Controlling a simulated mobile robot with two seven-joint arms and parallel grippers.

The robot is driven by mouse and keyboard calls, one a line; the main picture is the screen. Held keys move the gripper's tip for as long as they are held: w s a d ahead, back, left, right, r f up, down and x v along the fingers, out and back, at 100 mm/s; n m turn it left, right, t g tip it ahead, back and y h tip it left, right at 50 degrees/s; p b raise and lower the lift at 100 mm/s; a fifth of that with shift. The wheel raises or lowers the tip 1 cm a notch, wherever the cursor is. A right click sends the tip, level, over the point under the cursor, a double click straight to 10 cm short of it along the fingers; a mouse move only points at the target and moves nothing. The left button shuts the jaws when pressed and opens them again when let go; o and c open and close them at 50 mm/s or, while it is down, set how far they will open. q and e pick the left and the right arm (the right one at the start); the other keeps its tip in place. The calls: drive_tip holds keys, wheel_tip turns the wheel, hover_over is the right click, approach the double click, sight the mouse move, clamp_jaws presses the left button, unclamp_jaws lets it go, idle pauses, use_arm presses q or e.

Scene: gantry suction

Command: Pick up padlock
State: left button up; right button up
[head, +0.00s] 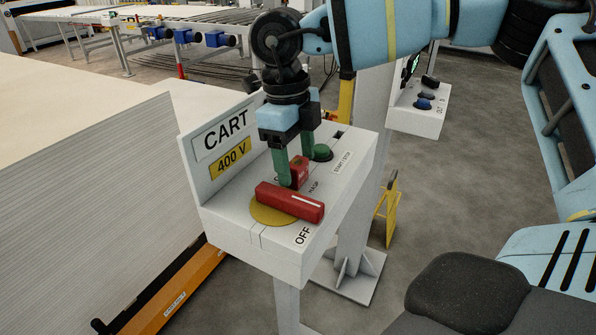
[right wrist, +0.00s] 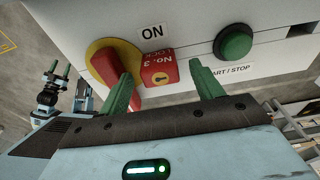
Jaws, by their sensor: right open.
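The padlock is a small red block with "LOCK No. 3" lettering and a keyhole; it sits on the white control box in the head view (head: 300,169) and in the right wrist view (right wrist: 159,70). My right gripper (head: 294,166) points down over the box, its green fingers apart. In the right wrist view (right wrist: 160,80) the padlock lies between the fingertips, with visible room towards the right finger; I cannot tell whether the left one touches it. The padlock's shackle is hidden. A small gripper with green fingers, apparently my left (right wrist: 59,69), shows at the left of the wrist view, too small to judge.
A red switch handle (head: 289,202) on a yellow disc (head: 268,211) lies close to the padlock. A green start/stop button (head: 322,152) is behind it. A "CART 400 V" panel (head: 226,142) rises at the box's left, near a large stack of sheets (head: 85,185).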

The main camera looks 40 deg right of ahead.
drive_tip(key=shift+f, duration=1)
drive_tip(key=c, duration=1.1)
drive_tip(key=shift+c, duration=0.2)
